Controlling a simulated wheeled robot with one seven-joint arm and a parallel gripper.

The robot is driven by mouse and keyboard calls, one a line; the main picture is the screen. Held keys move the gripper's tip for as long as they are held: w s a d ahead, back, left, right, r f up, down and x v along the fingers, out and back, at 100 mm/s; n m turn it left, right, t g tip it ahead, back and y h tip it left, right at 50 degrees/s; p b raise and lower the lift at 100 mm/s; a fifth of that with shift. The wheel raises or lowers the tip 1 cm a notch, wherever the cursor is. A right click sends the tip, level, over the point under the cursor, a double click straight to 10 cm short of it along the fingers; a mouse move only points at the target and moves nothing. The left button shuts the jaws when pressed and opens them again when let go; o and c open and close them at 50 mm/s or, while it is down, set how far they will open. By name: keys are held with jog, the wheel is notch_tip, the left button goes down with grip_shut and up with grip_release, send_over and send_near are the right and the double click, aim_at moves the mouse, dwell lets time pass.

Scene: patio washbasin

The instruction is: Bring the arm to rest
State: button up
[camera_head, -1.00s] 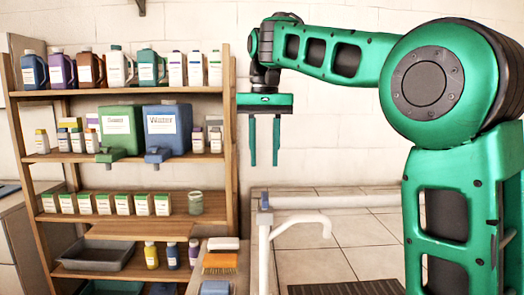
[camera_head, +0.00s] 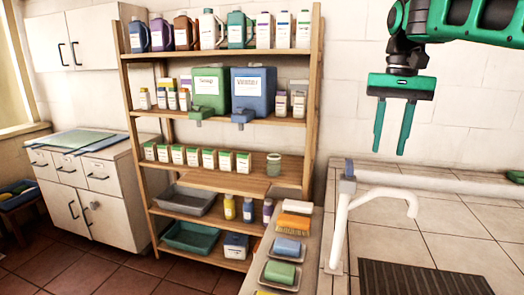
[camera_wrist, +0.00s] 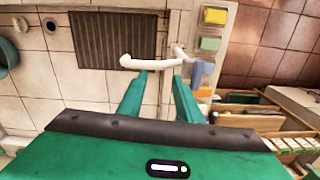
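My gripper (camera_head: 391,128) hangs at the right of the head view, fingers pointing down, apart and with nothing between them. It is above the tiled washbasin counter (camera_head: 450,222) and above and to the right of the white tap (camera_head: 372,205). In the wrist view my gripper (camera_wrist: 160,85) also shows open and empty, with the white tap (camera_wrist: 150,62) beyond its fingertips. My upper arm runs off the right edge of the head view.
A wooden shelf (camera_head: 215,53) with bottles, jugs and boxes stands left of my gripper. A narrow ledge (camera_head: 310,240) holds sponges and a brush. A dark drain grate (camera_head: 420,278) lies on the counter. A white cabinet (camera_head: 105,195) stands at far left, with clear floor before it.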

jog(key=s+d+f+m, duration=0.1)
jog(key=s+d+f, duration=0.8)
jog(key=s+f, duration=0.35)
jog(key=s+d+f+m, duration=0.1)
jog(key=s+f, duration=1.1)
jog(key=s, duration=0.3)
jog(key=shift+f, duration=0.4)
jog(key=shift+s+d, duration=0.1)
jog(key=shift+d, duration=0.1)
